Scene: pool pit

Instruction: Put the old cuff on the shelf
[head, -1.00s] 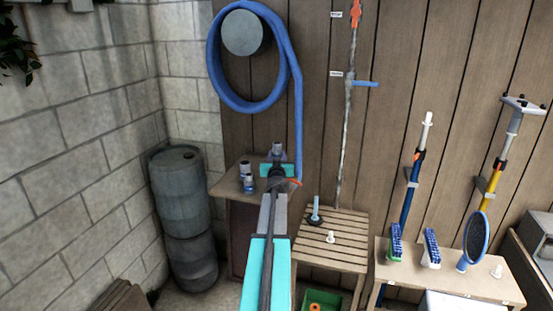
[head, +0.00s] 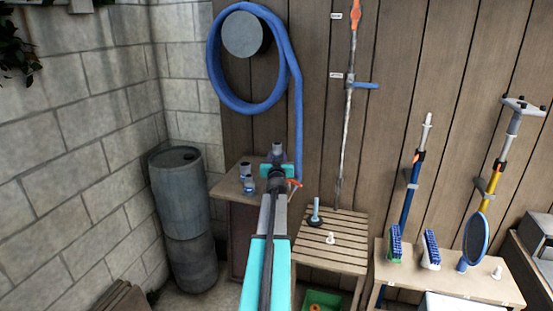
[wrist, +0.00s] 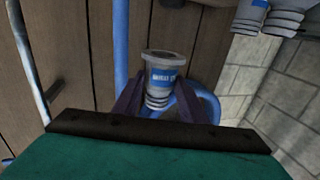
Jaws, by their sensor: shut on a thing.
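My gripper (head: 277,160) is shut on a grey cuff (head: 277,148), which sticks up above the jaws. In the wrist view the cuff (wrist: 164,72) stands between the two dark fingers (wrist: 158,98), with a blue printed label and a ribbed lower end. The label's words are too small to read surely. The brown shelf (head: 222,186) is by the wall, behind and left of my gripper in the head view. Whether the held cuff touches it cannot be told.
Two similar cuffs, a rear one (head: 245,168) and a front one (head: 249,185), stand on the shelf left of my gripper. A blue hose (head: 298,120) hangs behind. A slatted table (head: 345,255) stands to the right, a grey barrel (head: 180,200) to the left.

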